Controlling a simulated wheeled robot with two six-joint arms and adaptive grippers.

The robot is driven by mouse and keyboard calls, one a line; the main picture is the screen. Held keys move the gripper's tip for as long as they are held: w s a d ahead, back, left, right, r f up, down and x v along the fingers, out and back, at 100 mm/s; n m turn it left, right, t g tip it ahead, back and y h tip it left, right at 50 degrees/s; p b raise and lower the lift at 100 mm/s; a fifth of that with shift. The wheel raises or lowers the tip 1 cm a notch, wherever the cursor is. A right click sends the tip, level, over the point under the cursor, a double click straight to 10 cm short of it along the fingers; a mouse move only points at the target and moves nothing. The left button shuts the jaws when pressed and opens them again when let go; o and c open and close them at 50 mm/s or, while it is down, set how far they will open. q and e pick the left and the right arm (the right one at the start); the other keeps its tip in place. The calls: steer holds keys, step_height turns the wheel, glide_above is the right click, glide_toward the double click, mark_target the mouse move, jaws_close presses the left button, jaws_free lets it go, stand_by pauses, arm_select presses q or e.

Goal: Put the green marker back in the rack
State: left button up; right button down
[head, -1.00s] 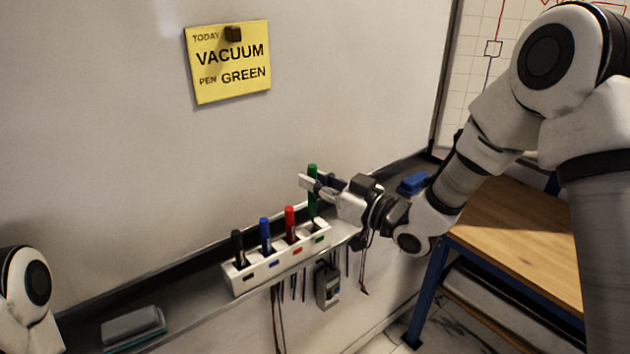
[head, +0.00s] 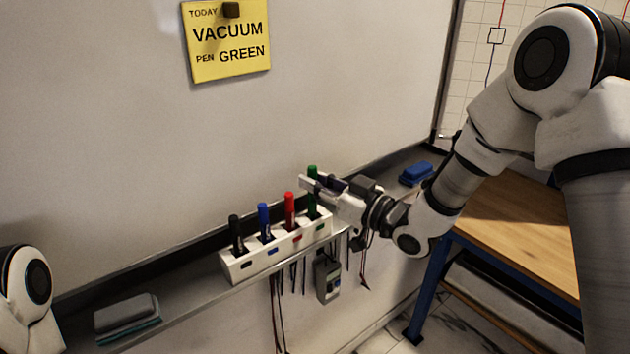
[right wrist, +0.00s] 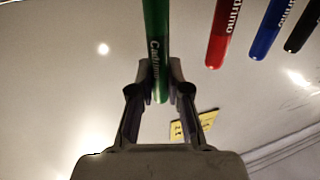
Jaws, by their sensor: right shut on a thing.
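The green marker (head: 312,172) stands upright in my right gripper (head: 312,184), which is shut on it near its top. Its lower end is at the rightmost, green-labelled slot of the white rack (head: 262,262); I cannot tell how deep it sits. In the right wrist view the green marker (right wrist: 156,45) lies between the two fingers (right wrist: 160,92). The black marker (head: 235,228), blue marker (head: 264,215) and red marker (head: 289,204) stand in the other slots. My left gripper is out of view.
The rack sits on the whiteboard's tray ledge (head: 190,287). A grey eraser (head: 127,314) lies at its left and a blue eraser (head: 416,173) at its right. A grey device (head: 327,279) and cables hang below. A wooden table (head: 510,232) stands at the right.

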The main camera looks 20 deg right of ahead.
steer(key=shift+f+b, duration=0.3)
steer(key=shift+f, duration=0.2)
steer(key=c, duration=0.5)
jaws_free()
steer(key=shift+r, duration=0.1)
step_height(320, 180, up, 10)
steer(key=p, duration=0.7)
stand_by(0.4)
